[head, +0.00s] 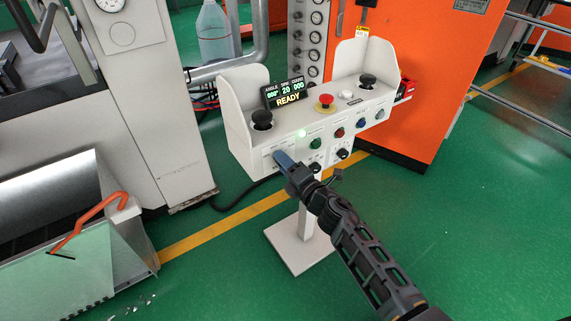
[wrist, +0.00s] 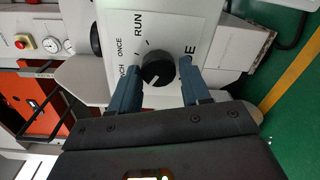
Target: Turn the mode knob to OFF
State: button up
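The mode knob (wrist: 158,69) is a round black knob on a white label plate (wrist: 175,28) in the wrist view. The plate reads RUN, ONCE and a partly covered word ending in CH. No OFF label is visible. My gripper (wrist: 160,80) is open, with one blue finger on each side of the knob and gaps between. In the head view my gripper (head: 281,158) is at the console's left front face and hides the knob.
The white console (head: 245,138) stands on a post. It carries a READY display (head: 287,94), a red emergency button (head: 325,101), black palm buttons and several coloured buttons. Side guards rise at both ends. An orange cabinet (head: 430,90) stands behind.

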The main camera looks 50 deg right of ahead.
jog(key=o, duration=0.3)
jog(key=v, duration=0.7)
jog(key=shift+s+b, duration=0.4)
jog(key=shift+b, duration=0.05)
jog(key=shift+a, duration=0.15)
jog(key=s+a+r+m+y, duration=0.3)
jog(key=s+a+m, duration=0.5)
jog(key=s+a, duration=0.7)
jog(key=s+a+r+m+g+y, duration=0.1)
jog(key=s+a+r+m, duration=0.1)
jog(key=s+r+m, duration=0.3)
jog(key=s+a+r+m+g, duration=0.1)
jog(key=s+a+r+m, duration=0.2)
jog(key=s, duration=0.7)
notch_tip(320, 180, up, 3)
jog(key=shift+a+m+y, duration=0.2)
jog(key=shift+m+y, duration=0.2)
jog(key=shift+m, duration=0.6)
